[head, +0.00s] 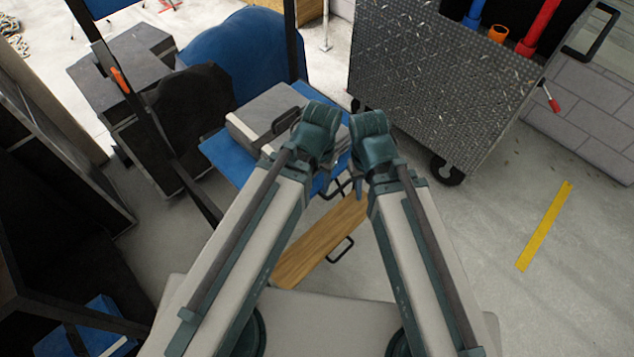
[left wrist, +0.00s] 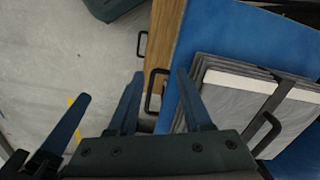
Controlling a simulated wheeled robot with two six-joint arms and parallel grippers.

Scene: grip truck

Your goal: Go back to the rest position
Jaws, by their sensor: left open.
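Both of my arms reach forward from the bottom of the head view, their wrists close together at the middle. My left gripper (left wrist: 160,78) shows in the left wrist view with its two dark blue fingers apart. A black handle (left wrist: 153,92) on the side of a wooden board shows between them in the picture; I cannot tell how far below it lies. My right gripper (head: 357,186) is mostly hidden behind its wrist in the head view. A dark blue finger (left wrist: 66,126), apparently its own, shows at the left of the left wrist view; its opening is unclear.
A blue platform (head: 219,165) carries a grey case (head: 275,108) with a black handle, ahead and left. The wooden board (head: 312,246) lies below my arms. A grey textured cart (head: 425,85) on casters stands ahead right. Dark shelving is at left.

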